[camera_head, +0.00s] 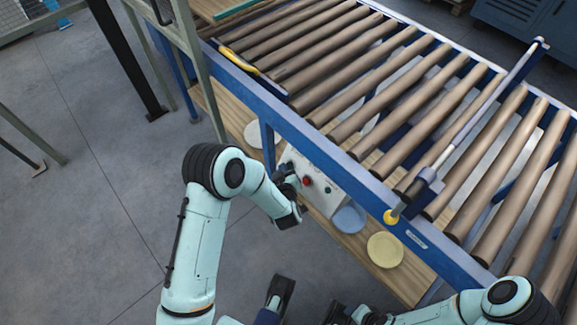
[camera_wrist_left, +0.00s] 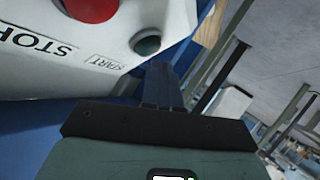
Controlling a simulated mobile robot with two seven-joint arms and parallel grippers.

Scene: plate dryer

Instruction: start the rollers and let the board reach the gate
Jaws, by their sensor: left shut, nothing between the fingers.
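The white control box (camera_head: 325,200) hangs at the near side of the roller conveyor (camera_head: 350,95). Its red STOP button (camera_head: 307,181) shows beside a dark green button (camera_wrist_left: 147,42) under the START label (camera_wrist_left: 106,63) in the left wrist view. My left gripper (camera_head: 292,181) is shut and empty; its fingertips (camera_wrist_left: 160,70) are close to the green button, and I cannot tell whether they touch it. The gate looks to be the grey bar (camera_head: 480,110) across the rollers, with a yellow knob. A teal edge (camera_head: 238,8) at top left may be the board.
A wooden shelf (camera_head: 408,285) below the conveyor holds a beige plate (camera_head: 252,134), a blue plate (camera_head: 350,218) and a yellow plate (camera_head: 385,250). A yellow-handled item (camera_head: 238,60) lies at the conveyor's left. A frame post stands beside it. Open floor lies left. My right gripper is partly in view at the bottom.

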